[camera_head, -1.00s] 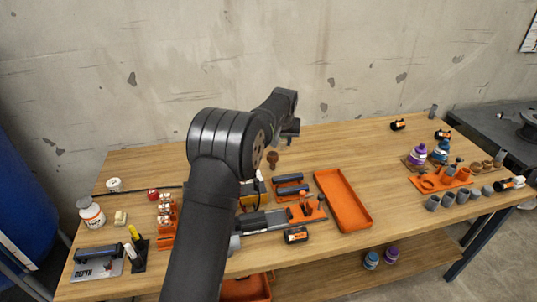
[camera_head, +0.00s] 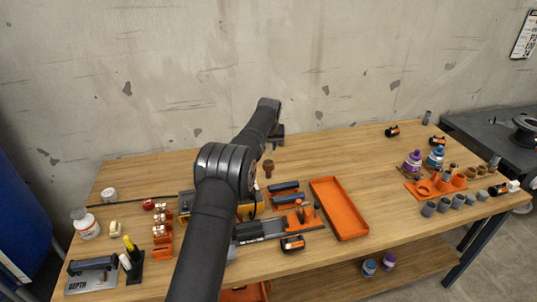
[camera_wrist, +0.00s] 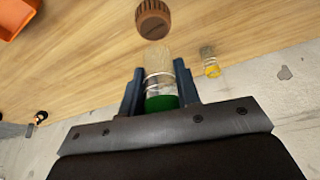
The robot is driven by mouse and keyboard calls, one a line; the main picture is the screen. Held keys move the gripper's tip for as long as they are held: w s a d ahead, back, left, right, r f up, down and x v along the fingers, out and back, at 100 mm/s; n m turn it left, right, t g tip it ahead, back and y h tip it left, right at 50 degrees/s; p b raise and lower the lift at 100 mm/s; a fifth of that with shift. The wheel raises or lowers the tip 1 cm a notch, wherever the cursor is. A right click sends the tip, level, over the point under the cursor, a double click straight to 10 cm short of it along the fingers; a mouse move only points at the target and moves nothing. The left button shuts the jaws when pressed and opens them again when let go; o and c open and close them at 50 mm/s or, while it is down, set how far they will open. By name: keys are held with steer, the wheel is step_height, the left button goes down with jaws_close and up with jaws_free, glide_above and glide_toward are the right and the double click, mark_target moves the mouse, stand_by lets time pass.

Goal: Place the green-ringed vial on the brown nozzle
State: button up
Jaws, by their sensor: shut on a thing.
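In the wrist view, my gripper (camera_wrist: 160,92) is shut on a clear vial with a green ring (camera_wrist: 161,103). The green part sits low between the blue fingers and the clear part points away from my wrist. The brown nozzle (camera_wrist: 152,18), a ribbed round piece, is just beyond the vial's clear end. I cannot tell whether they touch. In the head view, the brown nozzle (camera_head: 268,168) stands on the table behind the grey and orange fixture. My gripper (camera_head: 277,135) is above and slightly right of it there; the vial cannot be made out.
A yellow-ringed vial (camera_wrist: 210,64) stands right of my gripper in the wrist view. In the head view, an orange tray (camera_head: 338,208) lies right of the nozzle. Purple and blue bottles and grey cups stand farther right. The back of the table is mostly clear.

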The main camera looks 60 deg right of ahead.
mark_target(268, 153)
steer(key=shift+f, duration=1.95)
steer(key=shift+f, duration=0.2)
steer(key=o, duration=0.9)
steer(key=shift+o, duration=0.2)
steer(key=shift+r, duration=0.1)
steer(key=shift+r, duration=0.2)
steer(key=v, duration=1.1)
steer(key=shift+r, duration=0.4)
